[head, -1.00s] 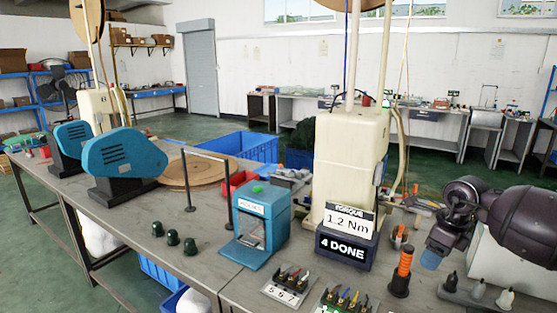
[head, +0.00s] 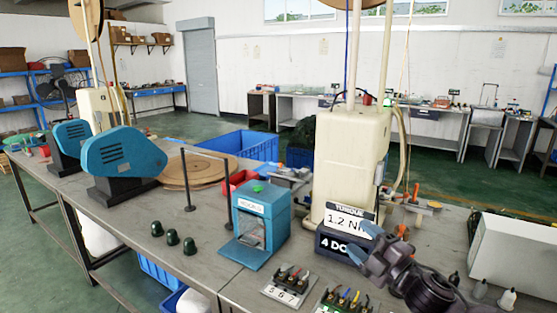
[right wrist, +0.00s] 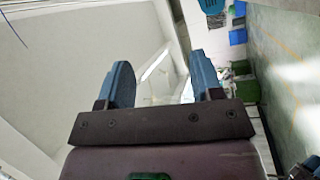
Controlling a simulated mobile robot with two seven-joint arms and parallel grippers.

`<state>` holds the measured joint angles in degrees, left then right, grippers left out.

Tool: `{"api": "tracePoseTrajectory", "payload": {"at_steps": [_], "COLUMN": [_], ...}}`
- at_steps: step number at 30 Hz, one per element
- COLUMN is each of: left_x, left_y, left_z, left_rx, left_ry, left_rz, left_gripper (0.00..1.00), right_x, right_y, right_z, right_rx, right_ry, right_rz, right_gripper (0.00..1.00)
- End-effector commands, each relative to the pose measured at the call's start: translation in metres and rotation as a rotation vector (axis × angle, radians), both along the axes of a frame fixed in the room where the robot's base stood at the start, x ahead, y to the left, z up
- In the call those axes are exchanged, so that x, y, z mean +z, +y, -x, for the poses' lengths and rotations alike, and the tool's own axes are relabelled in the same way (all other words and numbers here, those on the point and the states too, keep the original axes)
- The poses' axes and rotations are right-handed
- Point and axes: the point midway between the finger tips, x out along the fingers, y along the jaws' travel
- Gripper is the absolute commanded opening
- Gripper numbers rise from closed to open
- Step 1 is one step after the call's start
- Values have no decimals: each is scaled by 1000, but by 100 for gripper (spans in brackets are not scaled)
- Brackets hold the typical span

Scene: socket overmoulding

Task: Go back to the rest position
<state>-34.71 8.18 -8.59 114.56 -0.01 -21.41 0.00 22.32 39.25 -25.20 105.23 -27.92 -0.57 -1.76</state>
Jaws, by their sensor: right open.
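My right gripper (head: 364,243) shows in the head view at the lower right, in front of the torque sign (head: 350,220) and the "4 DONE" block (head: 334,247), partly covering both. Its two blue fingers stand apart with nothing between them. In the right wrist view the gripper (right wrist: 165,82) is also open and empty, facing the pale wall and ceiling. My left gripper is not in the head view.
A cream machine (head: 345,160) stands behind the sign. A blue press (head: 262,228), green caps (head: 172,237) and connector blocks (head: 290,282) sit on the grey bench (head: 215,262).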

Motion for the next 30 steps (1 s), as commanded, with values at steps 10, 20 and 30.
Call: {"api": "tracePoseTrajectory", "payload": {"at_steps": [10,20,30], "left_x": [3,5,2], "left_y": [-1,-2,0], "left_z": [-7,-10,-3], "left_rx": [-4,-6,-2], "left_ry": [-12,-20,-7], "left_rz": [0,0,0], "left_gripper": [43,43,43], "right_x": [-133,-236,-307], "right_y": [-45,-74,-92], "right_z": [72,184,299], "right_rx": [-301,-524,-741], "right_ry": [549,866,1026], "right_rz": [-518,-843,-957], "right_gripper": [60,60,60]}}
